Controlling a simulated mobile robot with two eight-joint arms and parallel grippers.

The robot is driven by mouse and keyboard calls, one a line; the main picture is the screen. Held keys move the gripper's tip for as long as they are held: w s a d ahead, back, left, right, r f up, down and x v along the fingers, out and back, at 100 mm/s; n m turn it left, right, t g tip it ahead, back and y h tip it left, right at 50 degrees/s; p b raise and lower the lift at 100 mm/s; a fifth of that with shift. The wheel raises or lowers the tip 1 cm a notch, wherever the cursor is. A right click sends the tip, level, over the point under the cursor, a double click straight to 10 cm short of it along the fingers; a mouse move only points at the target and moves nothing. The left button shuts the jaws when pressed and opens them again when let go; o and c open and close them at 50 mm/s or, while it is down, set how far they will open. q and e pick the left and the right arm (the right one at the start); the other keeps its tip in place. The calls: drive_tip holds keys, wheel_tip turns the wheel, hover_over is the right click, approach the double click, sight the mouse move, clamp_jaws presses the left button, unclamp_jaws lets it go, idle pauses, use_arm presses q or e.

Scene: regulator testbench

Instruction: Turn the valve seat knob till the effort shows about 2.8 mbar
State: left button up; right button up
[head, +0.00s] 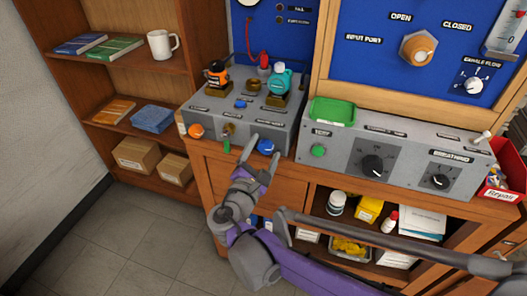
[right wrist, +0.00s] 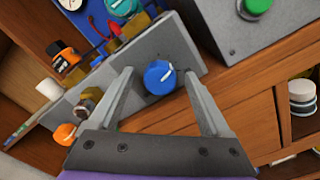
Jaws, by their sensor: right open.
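A blue knob (head: 265,146) with a white pointer mark sits on the sloping front of the grey left console (head: 207,122); its label is too small to read surely, so I cannot tell whether it is the valve seat knob. My right gripper (head: 264,149) is open in front of it. In the right wrist view the blue knob (right wrist: 160,77) appears between the tips of the open fingers (right wrist: 159,73), with a gap on both sides. No effort reading is legible; a round gauge (head: 247,2) is cut off at the top. My left gripper is not in view.
An orange knob (head: 196,131) and a green-tipped brass valve (head: 227,138) sit left of the blue knob. Orange and teal regulators (head: 280,79) stand on the console. The right console (head: 399,158) has a green knob (head: 318,151) and black dials. An open shelf lies below.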

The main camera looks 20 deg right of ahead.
drive_tip(key=c, duration=1.3)
drive_tip(key=shift+m+p, duration=0.4)
drive_tip(key=shift+m, duration=0.2)
clamp_jaws()
drive_tip(key=o, duration=1.3)
unclamp_jaws()
drive_tip(key=p+v, duration=0.1)
drive_tip(key=v, duration=1)
drive_tip(key=shift+w, duration=0.1)
